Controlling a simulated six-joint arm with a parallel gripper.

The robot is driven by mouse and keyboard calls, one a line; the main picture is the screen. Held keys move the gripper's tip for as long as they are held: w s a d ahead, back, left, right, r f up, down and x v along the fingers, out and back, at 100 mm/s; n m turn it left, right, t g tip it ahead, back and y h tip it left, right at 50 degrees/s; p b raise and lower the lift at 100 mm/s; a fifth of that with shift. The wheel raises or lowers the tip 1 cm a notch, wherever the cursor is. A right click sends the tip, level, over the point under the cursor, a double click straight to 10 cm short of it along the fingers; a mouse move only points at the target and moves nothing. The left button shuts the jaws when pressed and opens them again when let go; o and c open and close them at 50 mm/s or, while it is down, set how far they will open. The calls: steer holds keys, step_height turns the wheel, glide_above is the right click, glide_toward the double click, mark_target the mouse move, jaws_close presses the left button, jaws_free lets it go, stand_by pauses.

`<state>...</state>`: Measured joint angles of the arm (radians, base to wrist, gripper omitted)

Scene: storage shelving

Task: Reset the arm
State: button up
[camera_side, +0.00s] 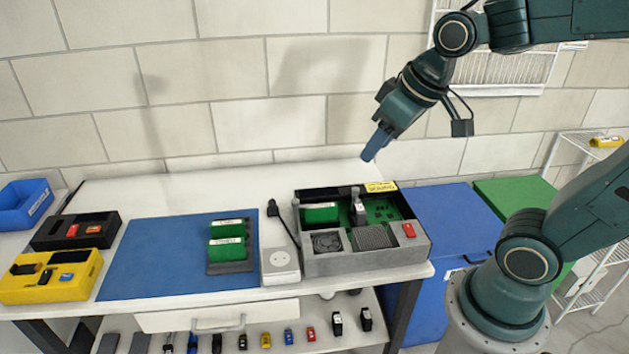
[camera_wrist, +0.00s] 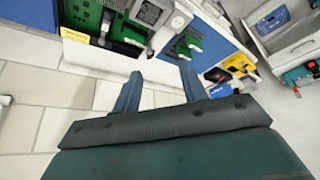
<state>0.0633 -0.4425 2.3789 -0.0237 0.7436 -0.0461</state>
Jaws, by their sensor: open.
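My gripper (camera_side: 376,143) is raised above the back right of the white workbench (camera_side: 200,190), pointing down and to the left, clear of everything. In the wrist view my gripper (camera_wrist: 160,92) shows its two blue fingers spread apart with nothing between them. Below it on the bench is an open grey case (camera_side: 365,262) with a green board, a green block and a red part inside.
A blue mat (camera_side: 165,257) carries green blocks (camera_side: 228,240) on a dark holder. A white box with a dark cable (camera_side: 280,265) stands beside the grey case. Yellow (camera_side: 50,276) and black (camera_side: 76,231) trays and a blue bin (camera_side: 24,203) are at left. The tiled wall is behind.

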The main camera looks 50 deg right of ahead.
steer(key=s+a, duration=0.1)
steer(key=s, duration=0.7)
steer(key=shift+s+r, duration=0.15)
steer(key=shift+r, duration=0.05)
steer(key=shift+a, duration=0.1)
stand_by(0.6)
